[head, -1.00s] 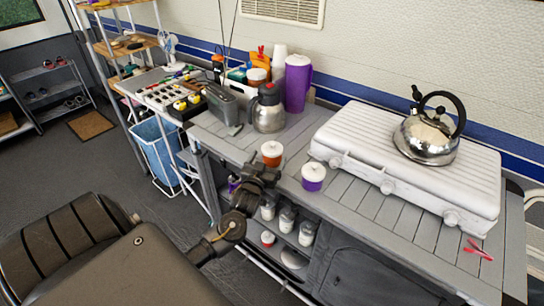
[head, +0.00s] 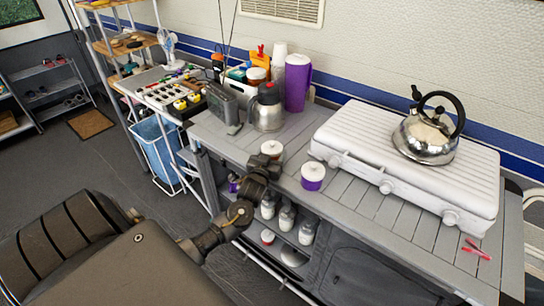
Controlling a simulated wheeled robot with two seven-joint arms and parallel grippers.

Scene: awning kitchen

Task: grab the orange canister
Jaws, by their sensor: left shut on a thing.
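The orange canister (head: 272,147) stands upright near the front edge of the grey slatted counter. Its white lid shows, while my left gripper (head: 266,161) covers most of its orange body. My left gripper reaches it from the front and is shut on it. I cannot tell whether the canister touches the counter. My right gripper is not in view.
A purple canister with a white lid (head: 313,177) stands to the right. A steel flask (head: 267,108) and a tall purple jug (head: 298,82) stand behind. A white stove (head: 410,165) with a kettle (head: 428,135) fills the right side. Jars sit on the shelf below.

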